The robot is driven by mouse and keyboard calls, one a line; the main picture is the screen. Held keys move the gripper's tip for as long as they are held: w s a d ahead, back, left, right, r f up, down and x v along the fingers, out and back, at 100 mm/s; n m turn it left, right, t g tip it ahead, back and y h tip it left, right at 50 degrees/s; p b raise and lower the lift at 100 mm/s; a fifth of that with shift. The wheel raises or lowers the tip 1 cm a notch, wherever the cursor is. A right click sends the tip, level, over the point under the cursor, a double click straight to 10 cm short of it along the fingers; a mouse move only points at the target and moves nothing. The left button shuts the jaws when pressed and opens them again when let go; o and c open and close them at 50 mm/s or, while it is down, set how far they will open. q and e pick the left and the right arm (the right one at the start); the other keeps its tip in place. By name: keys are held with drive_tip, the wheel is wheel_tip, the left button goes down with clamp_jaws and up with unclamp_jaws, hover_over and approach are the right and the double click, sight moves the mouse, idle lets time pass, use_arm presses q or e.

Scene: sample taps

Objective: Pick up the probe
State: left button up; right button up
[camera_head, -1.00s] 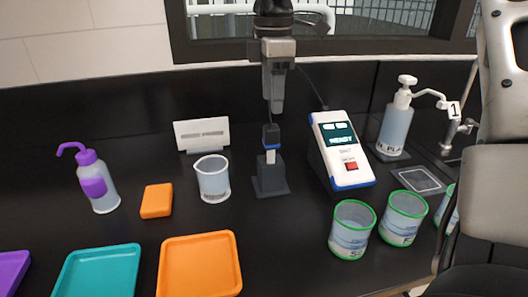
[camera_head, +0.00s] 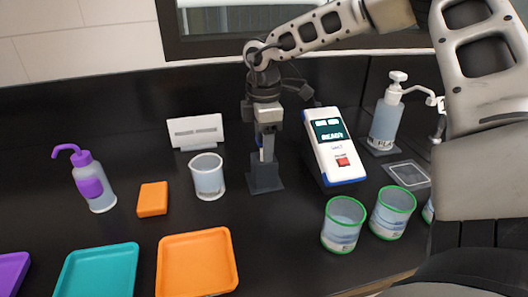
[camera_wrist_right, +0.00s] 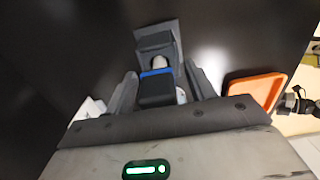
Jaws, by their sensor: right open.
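The probe has a dark head with a blue ring and stands upright in its dark holder (camera_head: 265,180). In the right wrist view, the probe (camera_wrist_right: 157,92) is between the two fingers of my right gripper (camera_wrist_right: 160,74), with the holder (camera_wrist_right: 155,42) just beyond. The jaws are open around the head, and I cannot tell whether either finger touches it. In the head view, my right gripper (camera_head: 267,152) points down over the holder and hides most of the probe. My left gripper is not in view.
The meter (camera_head: 336,147) reading READY stands close right of the holder. A clear beaker (camera_head: 208,177) and a white sign (camera_head: 196,132) are to its left. Green-rimmed cups (camera_head: 343,226) are front right. An orange tray (camera_head: 196,264) and a teal tray (camera_head: 97,272) lie front left.

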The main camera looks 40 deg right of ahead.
drive_tip(key=c, duration=1)
drive_tip(key=shift+r, duration=0.1)
wheel_tip(320, 180, up, 10)
drive_tip(key=shift+f+b, duration=0.15)
drive_tip(key=shift+b, duration=0.6)
